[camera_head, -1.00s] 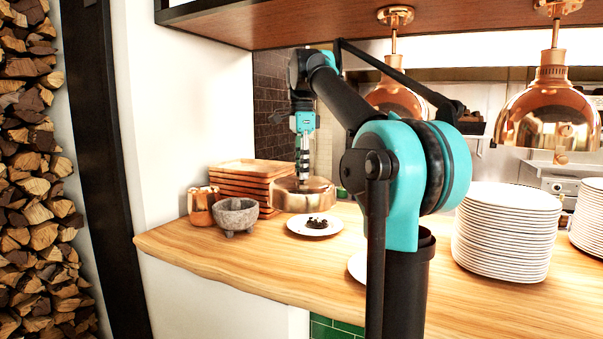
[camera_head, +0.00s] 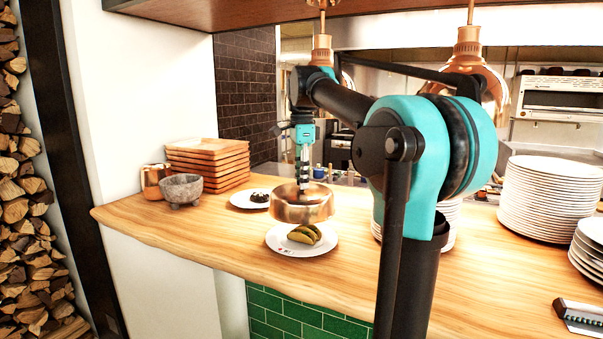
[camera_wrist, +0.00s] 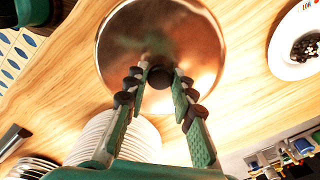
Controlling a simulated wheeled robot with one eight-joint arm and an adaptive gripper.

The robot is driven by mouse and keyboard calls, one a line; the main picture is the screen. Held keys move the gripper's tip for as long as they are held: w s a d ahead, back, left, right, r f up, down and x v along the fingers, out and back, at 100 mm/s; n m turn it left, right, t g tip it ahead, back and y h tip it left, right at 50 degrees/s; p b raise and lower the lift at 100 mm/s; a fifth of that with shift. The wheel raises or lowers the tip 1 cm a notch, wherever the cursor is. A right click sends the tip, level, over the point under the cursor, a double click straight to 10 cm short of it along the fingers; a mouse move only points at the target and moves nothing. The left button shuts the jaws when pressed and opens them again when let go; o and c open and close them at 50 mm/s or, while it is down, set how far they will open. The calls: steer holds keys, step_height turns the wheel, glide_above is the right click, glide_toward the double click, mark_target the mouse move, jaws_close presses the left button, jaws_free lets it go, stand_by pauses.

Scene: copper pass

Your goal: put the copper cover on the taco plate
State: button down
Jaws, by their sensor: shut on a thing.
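The copper cover (camera_head: 302,207) is a round, shiny dome held upright in the air just above and slightly behind the taco plate. My gripper (camera_head: 304,180) is shut on the knob on top of the cover. In the wrist view, my gripper (camera_wrist: 159,78) has its fingers closed around the dark knob, and the copper cover (camera_wrist: 190,35) fills the top middle. The white taco plate (camera_head: 283,245) lies near the counter's front edge, with tacos (camera_head: 305,234) on it. The cover hides the plate in the wrist view.
A white plate with dark food (camera_head: 250,199) lies behind and left. A stone bowl (camera_head: 181,190), copper mug (camera_head: 154,181) and stacked wooden trays (camera_head: 207,160) stand further left. Tall plate stacks (camera_head: 548,198) stand right. A copper lamp (camera_head: 468,73) hangs behind my arm.

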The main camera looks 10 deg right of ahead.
steer(key=shift+f, duration=3.75)
steer(key=shift+f, duration=0.45)
steer(key=c, duration=0.6)
jaws_free()
steer(key=shift+r, duration=2.5)
